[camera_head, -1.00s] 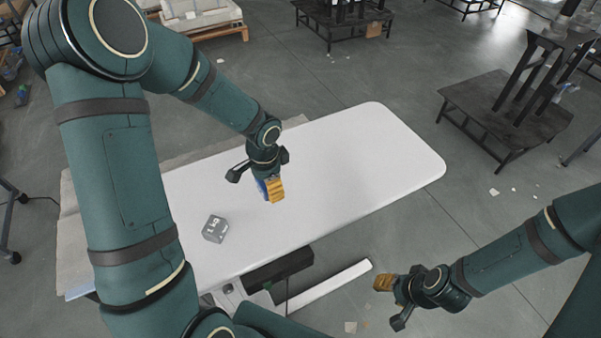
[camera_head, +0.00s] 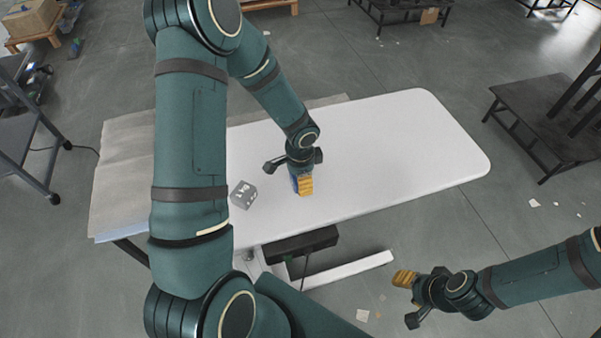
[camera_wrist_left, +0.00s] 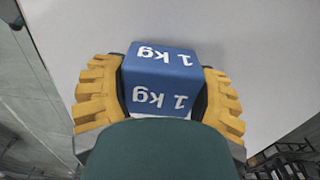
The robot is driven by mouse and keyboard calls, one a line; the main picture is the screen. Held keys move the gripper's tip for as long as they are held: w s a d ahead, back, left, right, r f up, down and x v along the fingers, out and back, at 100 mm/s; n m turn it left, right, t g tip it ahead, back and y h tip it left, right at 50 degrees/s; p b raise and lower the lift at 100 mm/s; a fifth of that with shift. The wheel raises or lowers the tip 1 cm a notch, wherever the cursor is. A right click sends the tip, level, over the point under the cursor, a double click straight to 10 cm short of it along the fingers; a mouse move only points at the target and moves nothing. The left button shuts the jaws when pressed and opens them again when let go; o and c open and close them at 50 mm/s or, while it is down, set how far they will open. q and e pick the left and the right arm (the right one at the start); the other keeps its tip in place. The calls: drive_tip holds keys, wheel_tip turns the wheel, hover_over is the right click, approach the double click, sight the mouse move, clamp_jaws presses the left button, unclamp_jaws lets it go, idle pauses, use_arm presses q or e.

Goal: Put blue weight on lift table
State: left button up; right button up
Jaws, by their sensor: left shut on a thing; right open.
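The blue weight (camera_wrist_left: 161,66), a cube marked "1 kg", is between the yellow pads of my left gripper (camera_wrist_left: 160,100) in the left wrist view. My left gripper (camera_head: 303,186) is shut on it. In the head view only a small blue part of the weight (camera_head: 295,184) shows beside the yellow pad. The white lift table (camera_head: 400,140) is below the gripper; I cannot tell whether the weight touches its top. My right gripper (camera_head: 404,283) is open and empty, off the table's front side and above the floor.
A grey weight (camera_head: 243,195) rests on the table left of my left gripper. A beige sheet-covered surface (camera_head: 125,175) adjoins the table's left end. The table's right half is clear. A dark low stand (camera_head: 545,115) is on the floor at right.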

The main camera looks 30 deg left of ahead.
use_arm(q)
drive_tip(key=shift+f, duration=0.2)
drive_tip(key=shift+f, duration=0.15)
drive_tip(key=o, duration=1.4)
drive_tip(key=shift+r, duration=0.25)
wheel_tip(320, 180, up, 12)
drive_tip(key=p, duration=0.3)
drive_tip(key=shift+f, duration=0.1)
